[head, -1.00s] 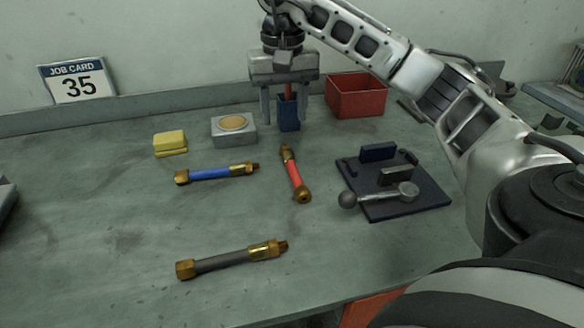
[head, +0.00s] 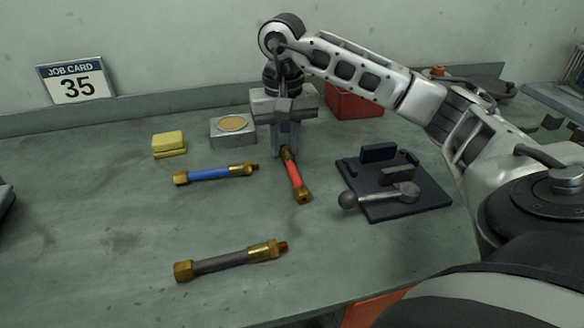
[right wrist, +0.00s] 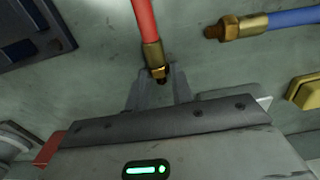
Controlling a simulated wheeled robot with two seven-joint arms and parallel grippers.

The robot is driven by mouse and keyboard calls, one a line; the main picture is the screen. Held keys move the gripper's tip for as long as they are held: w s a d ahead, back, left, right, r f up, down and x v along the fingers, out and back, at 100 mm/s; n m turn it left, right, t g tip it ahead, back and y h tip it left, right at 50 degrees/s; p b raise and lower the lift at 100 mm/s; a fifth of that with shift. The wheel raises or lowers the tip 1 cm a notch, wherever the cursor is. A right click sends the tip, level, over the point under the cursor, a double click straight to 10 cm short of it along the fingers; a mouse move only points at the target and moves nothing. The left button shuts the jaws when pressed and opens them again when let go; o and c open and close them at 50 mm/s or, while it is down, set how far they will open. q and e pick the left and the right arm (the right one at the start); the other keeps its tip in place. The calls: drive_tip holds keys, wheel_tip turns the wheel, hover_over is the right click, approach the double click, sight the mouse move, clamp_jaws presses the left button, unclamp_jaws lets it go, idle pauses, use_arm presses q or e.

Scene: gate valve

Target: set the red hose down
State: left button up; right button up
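The red hose (head: 294,178) has brass end fittings and lies on the workbench, its near end free. My right gripper (head: 287,150) points down at its far end. The fingers have come in close on both sides of that brass fitting and partly hide it. In the right wrist view the red hose (right wrist: 146,22) ends between the fingertips (right wrist: 159,76), which look snug against the fitting. My left gripper is not in view.
A blue hose (head: 212,174) lies left of the red one, a dark hose (head: 225,263) nearer the front. A dark plate fixture with a lever (head: 417,205) is to the right. A grey block (head: 232,133), yellow block (head: 169,143) and red bin (head: 352,101) stand behind.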

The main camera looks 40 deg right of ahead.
clamp_jaws()
